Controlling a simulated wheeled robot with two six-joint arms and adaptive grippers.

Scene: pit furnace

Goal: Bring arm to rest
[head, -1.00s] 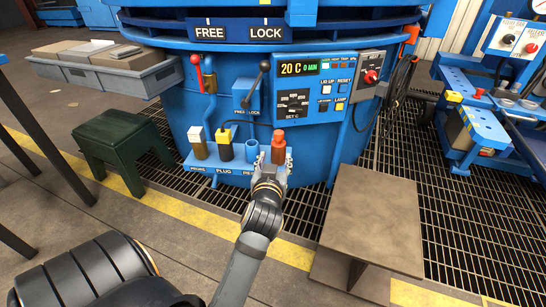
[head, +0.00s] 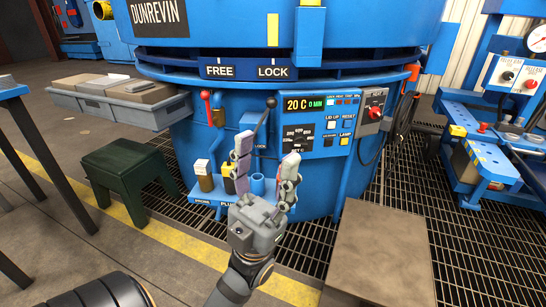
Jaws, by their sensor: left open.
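My left gripper (head: 266,152) is raised in the lower middle of the head view, its two fingers spread apart and pointing up. Nothing shows between the fingers. It stands in front of the blue pit furnace (head: 305,190) and covers part of the tool rack (head: 203,199) on the furnace wall. A white-topped tool (head: 204,180) and a yellow-and-black tool (head: 228,178) stand in the rack left of the gripper. A blue holder (head: 257,184) shows between the fingers, behind them. The orange-topped tool seen earlier is hidden behind the right finger. My right gripper is not in view.
The control panel (head: 309,132) reads 20 C. A red-knobbed lever (head: 207,98) and a black-knobbed lever (head: 270,103) stick out nearby. A green stool (head: 128,177) stands at left and a brown-topped stand (head: 380,245) at right. Grating surrounds the furnace.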

